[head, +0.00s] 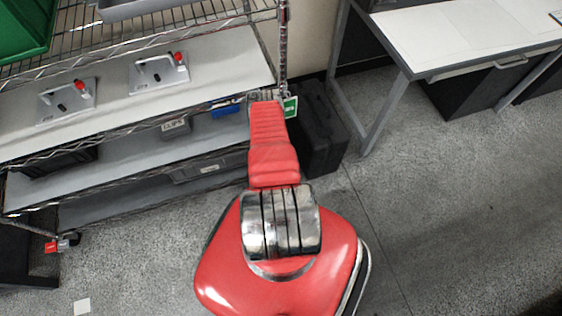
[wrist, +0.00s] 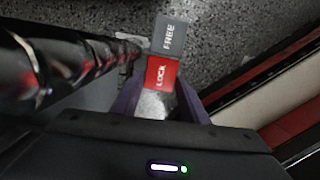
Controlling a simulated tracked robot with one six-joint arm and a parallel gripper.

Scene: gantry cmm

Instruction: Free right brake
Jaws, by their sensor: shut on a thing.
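The right brake (wrist: 160,73) shows in the wrist view as a pedal with a red face marked LOCK and a grey face marked FREE beyond it. A bare metal part shows on the near side of the red face. My gripper (wrist: 157,82) has its two purple fingers on either side of the red and metal part, shut on the pedal. In the head view, my red arm reaches toward the right end of the wire shelf rack (head: 262,15) and hides the gripper and this brake. Another brake, red and grey (head: 60,244), is at the rack's lower left.
Metal fixtures with red knobs (head: 160,73) sit on a rack shelf. A green tag (head: 290,106) hangs near the right post. A black case (head: 320,130) stands beside the rack, and a white-topped bench (head: 450,38) is at right. Grey floor (head: 450,220) is open at lower right.

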